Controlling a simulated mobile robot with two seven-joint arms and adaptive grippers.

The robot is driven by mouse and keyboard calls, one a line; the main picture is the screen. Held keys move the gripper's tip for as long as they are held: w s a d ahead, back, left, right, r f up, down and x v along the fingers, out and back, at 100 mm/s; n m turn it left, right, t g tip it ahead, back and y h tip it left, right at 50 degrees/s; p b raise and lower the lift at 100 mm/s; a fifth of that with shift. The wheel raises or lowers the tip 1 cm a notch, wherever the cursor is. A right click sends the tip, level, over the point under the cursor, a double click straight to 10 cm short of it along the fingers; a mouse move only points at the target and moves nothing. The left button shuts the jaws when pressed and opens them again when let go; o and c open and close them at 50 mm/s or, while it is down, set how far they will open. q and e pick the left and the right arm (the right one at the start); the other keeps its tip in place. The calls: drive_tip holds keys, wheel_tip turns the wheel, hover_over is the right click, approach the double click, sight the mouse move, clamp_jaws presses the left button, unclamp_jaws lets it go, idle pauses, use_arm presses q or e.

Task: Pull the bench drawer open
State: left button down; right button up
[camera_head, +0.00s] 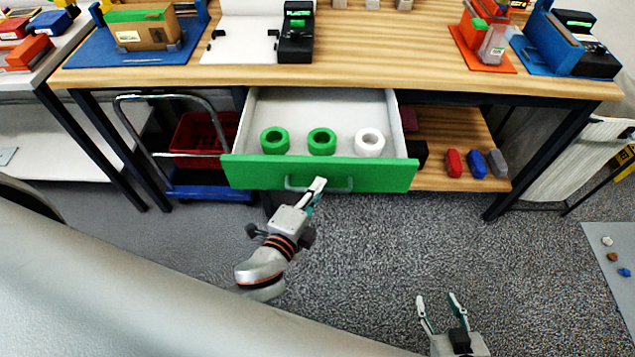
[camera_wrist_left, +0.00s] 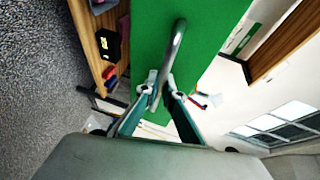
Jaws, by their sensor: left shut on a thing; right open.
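The bench drawer (camera_head: 380,177) has a green front and stands pulled out from under the wooden bench top. Its white inside is visible and holds two green rings (camera_head: 274,141) and a white ring (camera_head: 369,142). A grey bar handle (camera_head: 343,184) is on the green front. In the left wrist view the fingers (camera_wrist_left: 162,84) close around the handle (camera_wrist_left: 176,47) against the green front. My right gripper (camera_head: 440,306) is open and empty, low over the floor and away from the bench.
The bench top (camera_head: 400,55) carries a cardboard box (camera_head: 146,32), a black device (camera_head: 297,35) and an orange tray at right. A trolley with a red crate (camera_head: 200,140) stands under the bench at left. A lower shelf (camera_head: 440,125) holds colored blocks. The floor before the drawer is clear.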

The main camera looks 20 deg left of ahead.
use_arm(q)
drive_tip(key=shift+s, duration=0.25)
drive_tip(key=c, duration=2.4)
unclamp_jaws()
drive_tip(key=shift+c, duration=0.2)
drive_tip(key=v, duration=1.2)
drive_tip(key=shift+d+f, duration=0.1)
drive_tip(key=shift+f, duration=0.05)
drive_tip(key=s+a+f+n+g, duration=0.1)
drive_tip(key=a+f+n+g, duration=0.1)
drive_tip(key=f+n, duration=0.5)
drive_tip(key=a+f+n+g, duration=0.2)
drive_tip(key=f+n+g, duration=0.1)
drive_tip(key=f+n, duration=0.4)
wheel_tip(320, 180, down, 3)
drive_tip(key=shift+s+a+r+h, duration=0.1)
drive_tip(key=shift+s+a+h, duration=0.2)
drive_tip(key=shift+s, duration=0.05)
